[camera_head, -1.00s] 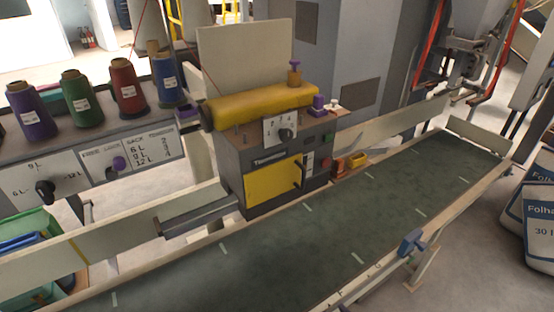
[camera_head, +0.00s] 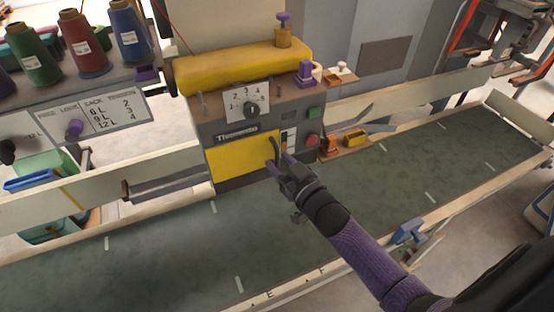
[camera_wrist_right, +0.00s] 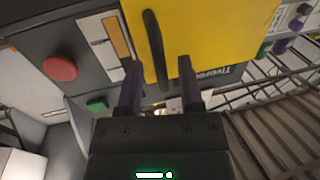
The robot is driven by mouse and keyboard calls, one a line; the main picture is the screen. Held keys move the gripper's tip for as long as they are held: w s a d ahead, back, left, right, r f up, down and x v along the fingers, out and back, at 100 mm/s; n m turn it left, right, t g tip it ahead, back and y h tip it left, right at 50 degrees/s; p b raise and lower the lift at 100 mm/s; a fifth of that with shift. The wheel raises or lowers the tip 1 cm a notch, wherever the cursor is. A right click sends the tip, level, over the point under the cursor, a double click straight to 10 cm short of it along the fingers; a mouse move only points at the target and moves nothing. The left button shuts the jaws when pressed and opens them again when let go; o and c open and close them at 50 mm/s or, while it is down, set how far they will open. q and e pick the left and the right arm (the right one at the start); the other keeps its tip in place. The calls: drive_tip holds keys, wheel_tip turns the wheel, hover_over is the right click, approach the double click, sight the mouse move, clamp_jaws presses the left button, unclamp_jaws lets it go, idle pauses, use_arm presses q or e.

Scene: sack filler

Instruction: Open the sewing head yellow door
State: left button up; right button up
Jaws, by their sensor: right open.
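The yellow door (camera_head: 237,159) is on the front of the grey sewing head (camera_head: 207,129) and looks closed. Its dark vertical handle (camera_head: 273,150) is at the door's right edge. In the right wrist view the yellow door (camera_wrist_right: 215,35) fills the top, with the handle (camera_wrist_right: 155,48) between the finger lines. My right gripper (camera_head: 281,160) is at the handle, and its spread fingers (camera_wrist_right: 160,80) reach either side of the handle's end. I cannot tell whether they touch it. My left gripper is not in view.
A green conveyor belt (camera_head: 330,205) runs below the sewing head. A red button (camera_head: 312,140) and a green button (camera_head: 315,113) sit right of the door. Thread spools (camera_head: 84,42) stand at the left. A blue clamp (camera_head: 409,231) is on the near rail.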

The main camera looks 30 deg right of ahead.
drive_tip(key=shift+w+a, duration=0.15)
drive_tip(key=shift+w, duration=0.6)
clamp_jaws()
idle(0.9)
